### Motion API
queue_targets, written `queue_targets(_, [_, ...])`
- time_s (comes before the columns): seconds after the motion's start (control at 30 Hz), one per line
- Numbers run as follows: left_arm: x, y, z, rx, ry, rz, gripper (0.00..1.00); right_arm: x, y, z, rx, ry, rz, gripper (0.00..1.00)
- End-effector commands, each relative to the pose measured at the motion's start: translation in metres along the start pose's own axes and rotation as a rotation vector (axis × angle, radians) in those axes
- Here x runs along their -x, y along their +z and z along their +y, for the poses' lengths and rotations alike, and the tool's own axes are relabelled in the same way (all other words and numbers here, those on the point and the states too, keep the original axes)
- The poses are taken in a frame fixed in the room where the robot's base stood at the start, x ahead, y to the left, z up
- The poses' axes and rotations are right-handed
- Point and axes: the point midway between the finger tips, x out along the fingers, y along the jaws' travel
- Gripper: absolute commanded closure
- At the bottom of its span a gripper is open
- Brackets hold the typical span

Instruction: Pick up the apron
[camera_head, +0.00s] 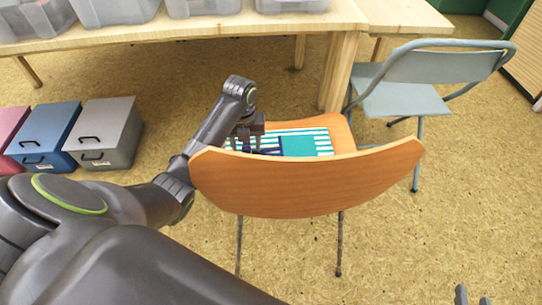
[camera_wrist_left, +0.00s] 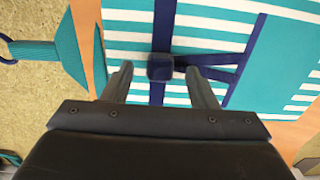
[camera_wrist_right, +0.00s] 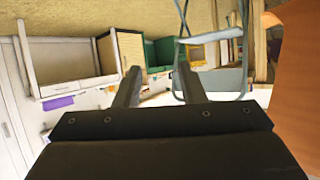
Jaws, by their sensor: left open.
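The apron (camera_head: 299,145) is teal with white stripes and navy straps. It lies flat on the seat of the wooden chair (camera_head: 310,186), partly hidden by the backrest. In the left wrist view the apron (camera_wrist_left: 285,60) fills most of the upper picture, with a dark navy knot or bundle (camera_wrist_left: 160,67) where the straps meet. My left gripper (camera_head: 246,146) is over the apron's left part. Its fingers (camera_wrist_left: 158,78) are open, one on each side of the knot; I cannot tell whether they touch the cloth. My right gripper (camera_head: 473,298) is open and empty at the bottom right, far from the apron.
A grey-blue chair (camera_head: 405,98) stands at the right. A wooden table (camera_head: 200,29) with clear bins (camera_head: 115,10) is behind. Blue (camera_head: 42,133) and grey (camera_head: 107,130) boxes sit on the floor at left.

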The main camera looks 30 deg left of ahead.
Motion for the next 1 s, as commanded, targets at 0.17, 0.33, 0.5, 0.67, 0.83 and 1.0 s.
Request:
queue_targets(0.17, [-0.012,0.0,0.0,0.0,0.0,0.001,0.47,-0.002,-0.028,0.002,0.023,0.012,0.151,0.64])
queue_targets(0.33, [-0.016,0.0,0.0,-0.001,0.0,0.001,0.47,-0.001,-0.044,0.002,0.035,0.017,0.234,0.64])
queue_targets(0.5, [-0.017,0.0,0.0,-0.001,0.0,0.0,0.47,0.0,-0.048,0.002,0.038,0.018,0.252,0.64])
queue_targets(0.67, [-0.017,0.0,0.0,-0.001,0.0,0.0,0.51,0.0,-0.048,0.002,0.038,0.018,0.251,0.64])
queue_targets(0.83, [-0.017,0.0,0.0,-0.001,0.0,0.0,0.73,0.0,-0.048,0.002,0.037,0.018,0.25,0.64])
queue_targets(1.0, [-0.017,0.0,0.0,-0.001,0.0,0.0,0.96,0.0,-0.048,0.002,0.037,0.018,0.25,0.64])
